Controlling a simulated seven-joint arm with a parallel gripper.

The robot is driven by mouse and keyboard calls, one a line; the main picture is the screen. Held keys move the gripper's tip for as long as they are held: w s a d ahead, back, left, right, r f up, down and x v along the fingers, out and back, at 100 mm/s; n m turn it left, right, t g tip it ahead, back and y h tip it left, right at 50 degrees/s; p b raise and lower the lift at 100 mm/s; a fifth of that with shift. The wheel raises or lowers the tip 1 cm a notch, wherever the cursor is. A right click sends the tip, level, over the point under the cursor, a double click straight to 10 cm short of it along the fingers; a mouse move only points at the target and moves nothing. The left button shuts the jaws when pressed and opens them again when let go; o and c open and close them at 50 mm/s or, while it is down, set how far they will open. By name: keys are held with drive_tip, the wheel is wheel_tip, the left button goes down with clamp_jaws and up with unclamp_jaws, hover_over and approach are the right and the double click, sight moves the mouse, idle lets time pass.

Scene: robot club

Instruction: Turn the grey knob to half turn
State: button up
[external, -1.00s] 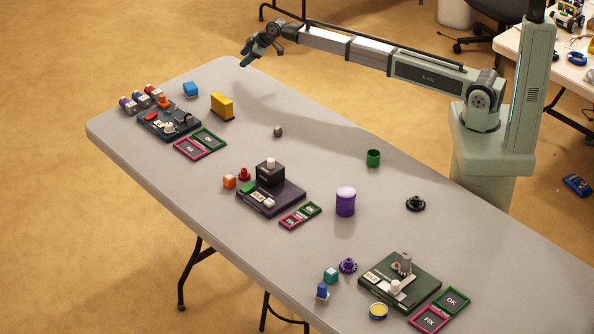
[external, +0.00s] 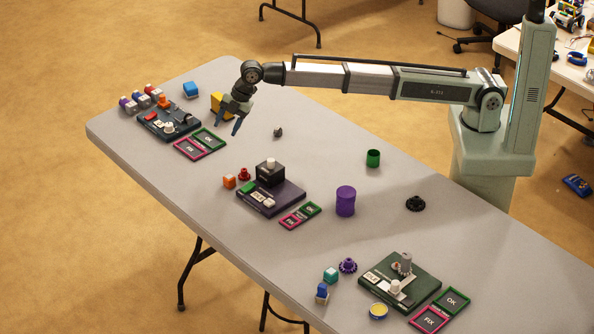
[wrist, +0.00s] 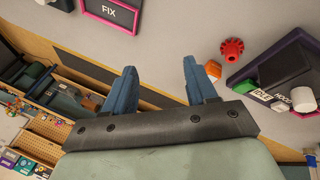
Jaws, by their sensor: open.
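A tall grey knob (external: 406,263) stands on the dark green board (external: 422,272) at the near right of the table, beside a white knob (external: 395,286). The left board (external: 160,125) also carries small grey and white parts, too small to make out clearly. My gripper (external: 229,121) is open and empty, above the table between the left board and the purple middle board (external: 285,201), far from the tall grey knob. In the wrist view both blue fingers of my gripper (wrist: 158,65) are spread apart with nothing between them.
A yellow block (external: 217,103) is partly behind my gripper. A small grey piece (external: 278,132), a green cup (external: 373,158), a purple cylinder (external: 345,201) and a black gear (external: 415,204) stand on the table. The stretch along the right edge is mostly clear.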

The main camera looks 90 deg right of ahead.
drive_tip(key=s+a+r+n+g, duration=0.15)
drive_tip(key=s+a, duration=0.25)
drive_tip(key=a, duration=0.5)
drive_tip(key=s+a+n, duration=0.3)
drive_tip(key=s+a, duration=0.1)
drive_tip(key=a, duration=0.5)
wheel_tip(320, 180, up, 6)
drive_tip(key=r+n+g+h, duration=0.1)
drive_tip(key=n+g, duration=0.2)
drive_tip(key=n, duration=1.4)
hover_over(407, 256)
drive_tip(key=shift+m, duration=0.25)
wheel_tip(407, 256, down, 14)
drive_tip(key=shift+d+r, duration=0.1)
drive_tip(key=shift+d, duration=0.05)
drive_tip(key=c, duration=1.1)
